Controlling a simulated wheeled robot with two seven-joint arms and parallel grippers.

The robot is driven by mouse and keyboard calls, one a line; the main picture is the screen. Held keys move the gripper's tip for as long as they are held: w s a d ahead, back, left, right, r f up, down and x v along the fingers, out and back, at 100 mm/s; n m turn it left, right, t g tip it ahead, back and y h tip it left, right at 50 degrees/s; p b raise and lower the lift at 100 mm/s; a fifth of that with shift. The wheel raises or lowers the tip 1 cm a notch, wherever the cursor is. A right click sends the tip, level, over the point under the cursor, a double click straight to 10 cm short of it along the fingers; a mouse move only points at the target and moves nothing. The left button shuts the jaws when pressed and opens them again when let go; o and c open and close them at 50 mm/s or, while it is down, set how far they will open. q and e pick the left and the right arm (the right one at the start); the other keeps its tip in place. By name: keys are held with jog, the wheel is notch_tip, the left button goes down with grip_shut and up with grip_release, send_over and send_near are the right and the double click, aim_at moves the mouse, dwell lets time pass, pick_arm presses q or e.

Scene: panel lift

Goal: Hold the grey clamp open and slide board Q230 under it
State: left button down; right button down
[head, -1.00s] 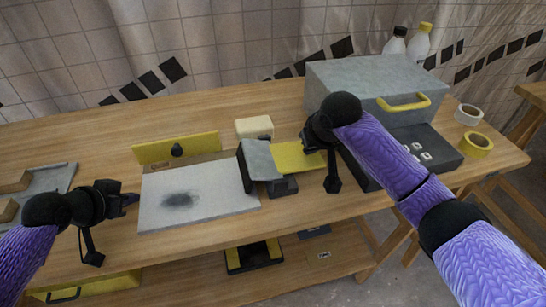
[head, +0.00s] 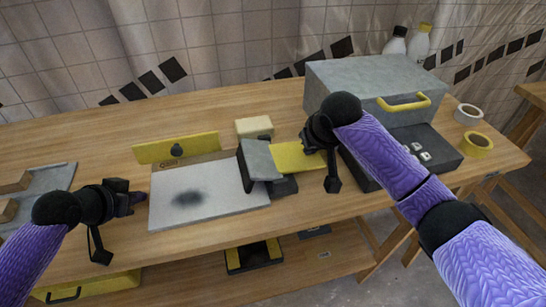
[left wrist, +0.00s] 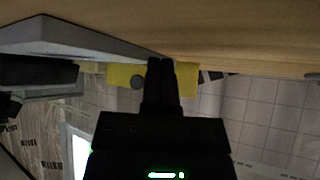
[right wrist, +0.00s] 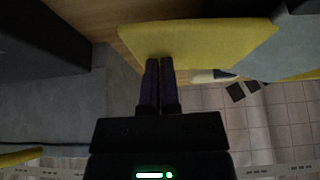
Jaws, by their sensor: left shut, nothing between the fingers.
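Board Q230 (head: 220,200) is a flat light-grey plate with a dark smudge and a small label at its far left corner. It lies on the table; its right edge reaches the grey clamp (head: 261,160), whose jaw hides part of it. I cannot tell how far under the jaw it is. My left gripper (head: 138,198) is shut and empty at the board's left edge; its fingertips (left wrist: 161,62) appear to touch that edge. My right gripper (head: 312,146) looks shut, its fingertips (right wrist: 159,64) at the clamp's yellow lever plate (head: 297,156).
A cream block (head: 254,127) sits behind the clamp. A grey box with a yellow handle (head: 375,85) and a dark tray (head: 428,152) stand right. A grey tray (head: 48,190) lies far left.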

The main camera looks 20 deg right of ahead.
pick_arm(q)
jog(key=shift+a, duration=1.55)
pick_arm(e)
jog(key=shift+f, duration=0.1)
pick_arm(q)
notch_tip(320, 180, up, 8)
pick_arm(e)
notch_tip(320, 180, up, 9)
dwell(0.3)
dwell(0.4)
